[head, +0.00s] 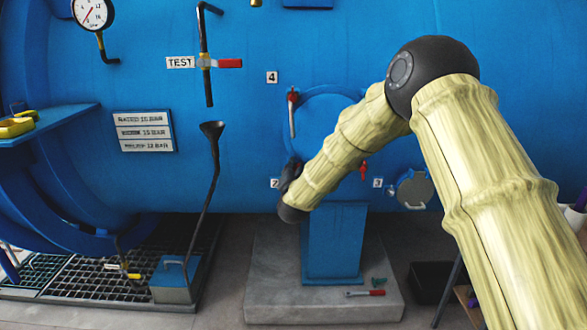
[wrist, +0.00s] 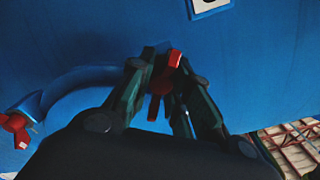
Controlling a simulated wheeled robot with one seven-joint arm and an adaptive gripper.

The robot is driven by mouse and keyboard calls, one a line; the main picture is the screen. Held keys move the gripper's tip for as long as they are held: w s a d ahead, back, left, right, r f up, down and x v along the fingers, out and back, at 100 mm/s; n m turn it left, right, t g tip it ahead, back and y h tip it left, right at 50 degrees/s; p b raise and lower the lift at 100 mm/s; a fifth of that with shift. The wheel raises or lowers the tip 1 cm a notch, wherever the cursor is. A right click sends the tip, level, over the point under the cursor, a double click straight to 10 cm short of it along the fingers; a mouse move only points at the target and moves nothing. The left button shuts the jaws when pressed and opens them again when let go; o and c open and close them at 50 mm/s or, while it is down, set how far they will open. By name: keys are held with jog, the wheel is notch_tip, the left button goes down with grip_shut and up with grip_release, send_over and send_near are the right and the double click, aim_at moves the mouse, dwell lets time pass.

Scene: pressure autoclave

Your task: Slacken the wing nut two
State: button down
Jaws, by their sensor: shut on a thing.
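The red wing nut two (wrist: 161,82) sits between the fingers of my gripper (wrist: 166,68) in the wrist view. The dark green fingers are shut on it, one on each side, and its red wings show between them. In the head view my gripper (head: 290,172) is a dark shape at the left edge of the round blue door (head: 325,115), beside the label 2 (head: 275,183). Wing nut two is hidden there behind my gripper and wrist.
Other red wing nuts sit by label 4 (head: 271,77) and label 3 (head: 378,183); one shows at the left in the wrist view (wrist: 15,128). A blue pedestal (head: 333,245) stands below the door. A red-handled tool (head: 368,292) lies on the concrete slab (head: 275,290). A black funnel pipe (head: 214,165) rises at left.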

jog(key=shift+s+f+n, duration=0.1)
jog(key=shift+f+n, duration=0.1)
jog(key=shift+n, duration=0.4)
jog(key=c, duration=1.6)
grip_release()
jog(key=shift+r, duration=0.1)
jog(key=s, duration=1.2)
